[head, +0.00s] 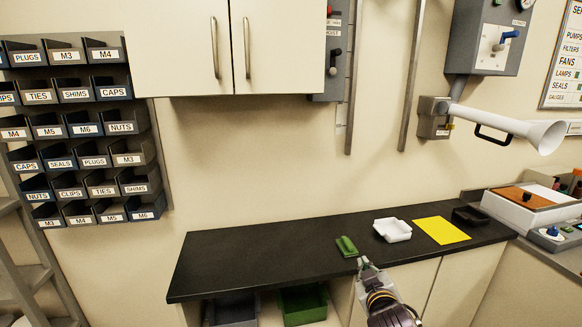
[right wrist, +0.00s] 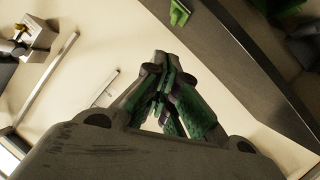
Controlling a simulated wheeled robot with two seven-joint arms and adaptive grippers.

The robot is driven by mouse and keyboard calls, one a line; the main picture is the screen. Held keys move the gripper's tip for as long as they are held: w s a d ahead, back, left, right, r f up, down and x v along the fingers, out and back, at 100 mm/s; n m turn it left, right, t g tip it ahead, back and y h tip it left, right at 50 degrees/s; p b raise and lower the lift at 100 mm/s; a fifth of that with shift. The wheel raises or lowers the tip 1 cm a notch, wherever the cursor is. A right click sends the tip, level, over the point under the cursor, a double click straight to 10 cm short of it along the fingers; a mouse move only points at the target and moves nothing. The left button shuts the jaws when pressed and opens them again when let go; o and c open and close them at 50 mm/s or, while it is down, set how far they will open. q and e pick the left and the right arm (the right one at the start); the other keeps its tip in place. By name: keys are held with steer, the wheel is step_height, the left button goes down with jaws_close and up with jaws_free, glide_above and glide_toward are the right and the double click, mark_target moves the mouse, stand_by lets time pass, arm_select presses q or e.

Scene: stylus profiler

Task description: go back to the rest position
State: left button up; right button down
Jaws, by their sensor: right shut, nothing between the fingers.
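My right gripper (head: 363,262) is at the front edge of the black counter (head: 270,245), just below a small green object (head: 346,246) in the head view. In the right wrist view its fingers (right wrist: 165,75) are together and empty. That view also shows the green object (right wrist: 179,12) beyond the fingertips, apart from them. My left gripper is in neither view.
A white tray (head: 393,230), a yellow sheet (head: 442,230) and a dark tray (head: 470,215) lie on the counter's right half. Its left half is clear. A white horn-ended arm (head: 510,128) juts from the wall. Labelled bins (head: 80,130) hang at left.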

steer(key=s+d+f+m+g+y, duration=0.25)
steer(key=s+f+g, duration=0.85)
steer(key=s+f, duration=1.2)
steer(key=s+f+g, duration=0.1)
steer(key=s+f, duration=0.2)
steer(key=f, duration=1.3)
steer(key=s+f, duration=0.2)
steer(key=f, duration=1.4)
steer(key=s+d+f, duration=0.2)
steer(key=s+f, duration=0.7)
steer(key=s, duration=0.2)
steer(key=s+d+f+g, duration=0.1)
steer(key=s+d+f, duration=0.1)
steer(key=s+f, duration=0.8)
steer(key=shift+s+d+h, duration=0.35)
steer(key=shift+h, duration=0.1)
